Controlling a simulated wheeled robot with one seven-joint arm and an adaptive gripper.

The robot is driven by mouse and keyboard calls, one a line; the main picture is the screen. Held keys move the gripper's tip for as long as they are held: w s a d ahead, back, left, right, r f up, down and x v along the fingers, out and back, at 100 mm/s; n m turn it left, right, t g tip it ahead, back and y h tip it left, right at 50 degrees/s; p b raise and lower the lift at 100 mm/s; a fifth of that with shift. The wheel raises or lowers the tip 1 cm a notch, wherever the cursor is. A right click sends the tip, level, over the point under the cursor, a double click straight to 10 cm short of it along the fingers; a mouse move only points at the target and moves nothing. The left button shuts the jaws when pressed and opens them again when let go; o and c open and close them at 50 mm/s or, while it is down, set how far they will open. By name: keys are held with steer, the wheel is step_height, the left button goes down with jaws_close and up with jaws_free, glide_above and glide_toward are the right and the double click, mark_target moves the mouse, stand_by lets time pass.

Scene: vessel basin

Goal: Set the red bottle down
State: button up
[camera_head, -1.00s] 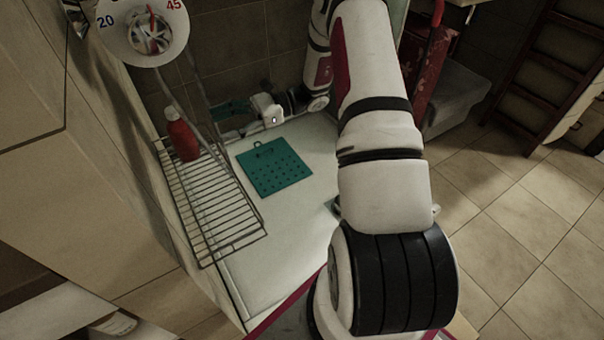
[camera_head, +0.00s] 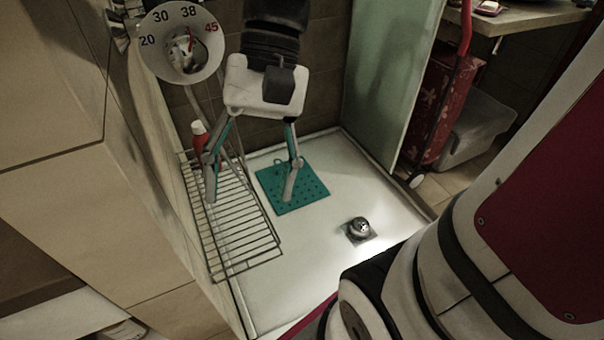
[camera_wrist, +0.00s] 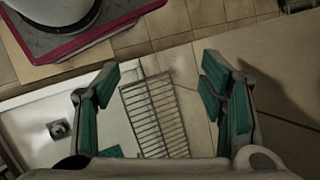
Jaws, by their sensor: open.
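The red bottle (camera_head: 199,141) with a white cap stands upright on the far end of the wire rack (camera_head: 237,228), against the left wall in the head view. My gripper (camera_head: 250,200) is wide open and empty. Its left finger partly covers the bottle, and its right finger is in front of the teal mat. In the wrist view, my open fingers (camera_wrist: 160,82) have nothing between them but the rack (camera_wrist: 154,115) some way below. The bottle does not show in the wrist view.
A teal perforated mat (camera_head: 312,192) lies on the white basin floor (camera_head: 290,270). A round metal drain (camera_head: 360,227) is to its right. A temperature dial (camera_head: 181,42) juts from the wall at upper left. A green glass panel (camera_head: 392,75) stands at the basin's right side.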

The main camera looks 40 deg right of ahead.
steer(key=s+d+f+n+t+h, duration=0.1)
steer(key=s+d+n+t+h, duration=0.2)
steer(key=s, duration=0.7)
steer(key=shift+s+d+n+h, duration=0.3)
steer(key=shift+d+n+h, duration=0.6)
steer(key=shift+d+h, duration=0.1)
steer(key=shift+a, duration=0.1)
